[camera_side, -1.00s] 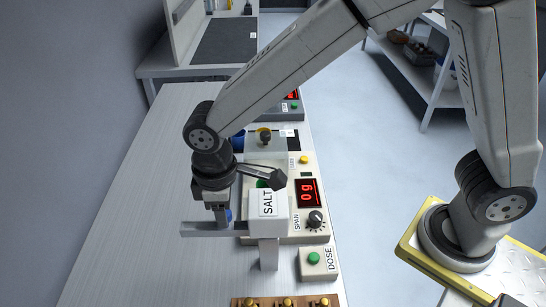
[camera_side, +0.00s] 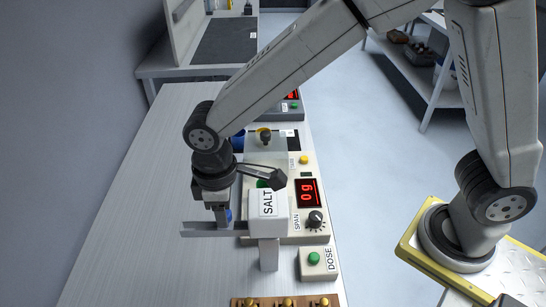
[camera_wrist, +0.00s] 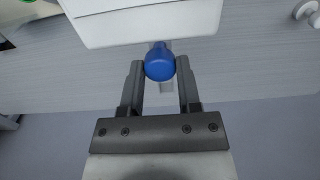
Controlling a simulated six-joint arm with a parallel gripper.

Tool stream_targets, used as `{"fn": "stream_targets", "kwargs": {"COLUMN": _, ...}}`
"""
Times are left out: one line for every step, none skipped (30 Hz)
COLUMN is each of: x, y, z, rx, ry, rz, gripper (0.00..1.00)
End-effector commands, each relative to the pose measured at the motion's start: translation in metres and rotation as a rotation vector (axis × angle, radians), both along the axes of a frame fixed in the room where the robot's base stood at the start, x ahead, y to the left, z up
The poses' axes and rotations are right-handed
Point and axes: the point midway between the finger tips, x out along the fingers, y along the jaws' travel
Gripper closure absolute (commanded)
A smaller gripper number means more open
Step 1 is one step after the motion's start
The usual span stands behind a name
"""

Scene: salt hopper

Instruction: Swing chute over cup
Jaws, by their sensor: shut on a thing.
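My gripper (camera_side: 224,217) points down at the left of the white SALT hopper (camera_side: 268,204). In the wrist view its fingers (camera_wrist: 160,72) are shut on a round blue knob (camera_wrist: 160,62). The knob shows only as a sliver of blue (camera_side: 229,215) in the side view. A grey bar (camera_side: 200,230), seemingly the chute, sticks out to the left under the hopper, below my gripper. The hopper's white body (camera_wrist: 145,20) fills the top of the wrist view. A bit of green (camera_side: 262,184) shows behind the hopper; I cannot tell whether it is the cup.
A scale reading 0 g (camera_side: 307,193) stands right of the hopper, with a SPAN knob (camera_side: 315,219). A DOSE box with a green button (camera_side: 314,258) is in front. A rack with brass knobs (camera_side: 287,302) lies at the front edge. The bench's left side is clear.

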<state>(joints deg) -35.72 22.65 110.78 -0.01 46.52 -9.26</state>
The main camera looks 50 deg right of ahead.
Motion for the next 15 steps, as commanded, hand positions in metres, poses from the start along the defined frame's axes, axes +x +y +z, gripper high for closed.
{"fn": "stream_targets", "kwargs": {"x": 0.0004, "y": 0.0001, "z": 0.0009, "rx": 0.001, "ry": -0.002, "rz": 0.000, "gripper": 1.00}}
{"fn": "stream_targets", "kwargs": {"x": 0.0004, "y": 0.0001, "z": 0.0010, "rx": 0.001, "ry": -0.002, "rz": 0.000, "gripper": 1.00}}
{"fn": "stream_targets", "kwargs": {"x": 0.0004, "y": 0.0001, "z": 0.0010, "rx": 0.001, "ry": -0.002, "rz": 0.000, "gripper": 1.00}}
{"fn": "stream_targets", "kwargs": {"x": 0.0004, "y": 0.0001, "z": 0.0010, "rx": 0.001, "ry": -0.002, "rz": 0.000, "gripper": 1.00}}
{"fn": "stream_targets", "kwargs": {"x": 0.0005, "y": 0.0002, "z": 0.0010, "rx": 0.001, "ry": -0.002, "rz": 0.000, "gripper": 1.00}}
{"fn": "stream_targets", "kwargs": {"x": 0.0005, "y": 0.0002, "z": 0.0010, "rx": 0.001, "ry": -0.002, "rz": 0.000, "gripper": 1.00}}
{"fn": "stream_targets", "kwargs": {"x": 0.0006, "y": 0.0001, "z": 0.0010, "rx": 0.001, "ry": -0.002, "rz": -0.001, "gripper": 1.00}}
{"fn": "stream_targets", "kwargs": {"x": 0.0006, "y": 0.0001, "z": 0.0010, "rx": 0.001, "ry": -0.002, "rz": -0.002, "gripper": 1.00}}
{"fn": "stream_targets", "kwargs": {"x": 0.0008, "y": -0.0001, "z": 0.0011, "rx": 0.001, "ry": -0.002, "rz": -0.005, "gripper": 1.00}}
{"fn": "stream_targets", "kwargs": {"x": 0.0010, "y": -0.0003, "z": 0.0011, "rx": 0.001, "ry": -0.002, "rz": -0.007, "gripper": 1.00}}
{"fn": "stream_targets", "kwargs": {"x": 0.0012, "y": -0.0005, "z": 0.0011, "rx": 0.001, "ry": -0.002, "rz": -0.011, "gripper": 1.00}}
{"fn": "stream_targets", "kwargs": {"x": 0.0016, "y": -0.0008, "z": 0.0011, "rx": 0.001, "ry": -0.002, "rz": -0.017, "gripper": 1.00}}
{"fn": "stream_targets", "kwargs": {"x": 0.0019, "y": -0.0012, "z": 0.0011, "rx": 0.001, "ry": -0.002, "rz": -0.023, "gripper": 1.00}}
{"fn": "stream_targets", "kwargs": {"x": 0.0023, "y": -0.0016, "z": 0.0011, "rx": 0.001, "ry": -0.002, "rz": -0.029, "gripper": 1.00}}
{"fn": "stream_targets", "kwargs": {"x": 0.0029, "y": -0.0022, "z": 0.0012, "rx": 0.001, "ry": -0.001, "rz": -0.040, "gripper": 1.00}}
